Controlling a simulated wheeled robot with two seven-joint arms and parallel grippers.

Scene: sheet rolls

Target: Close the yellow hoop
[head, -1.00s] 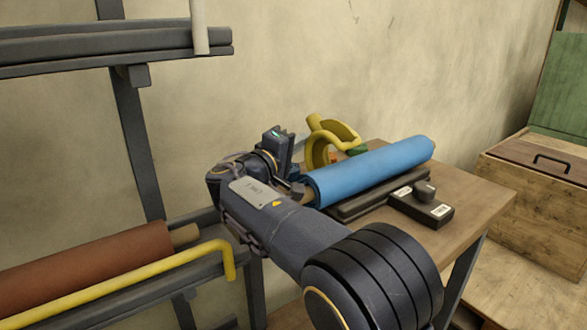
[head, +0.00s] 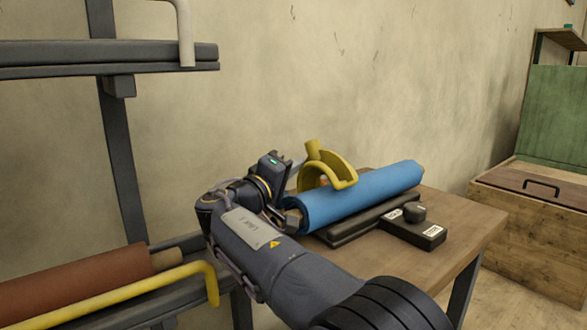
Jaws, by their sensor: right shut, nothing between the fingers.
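The yellow hoop (head: 338,163) is at the left part of the blue roll (head: 360,193) on the wooden table. It arches over the roll, with its free end low at the roll's near upper side; I cannot tell whether that end touches the roll. A short stub sticks up from its top left. My right gripper (head: 288,163) is shut and empty, just left of the hoop and above the roll's left end. Its fingertips are small and partly hidden, so I cannot tell whether they touch the hoop. My left gripper is out of view.
A black box with a knob (head: 413,228) sits on the table (head: 460,225) in front of the roll. A rack at left holds a brown roll (head: 75,282) behind a yellow bar (head: 110,295). A wooden crate (head: 530,230) stands at right. The wall is close behind.

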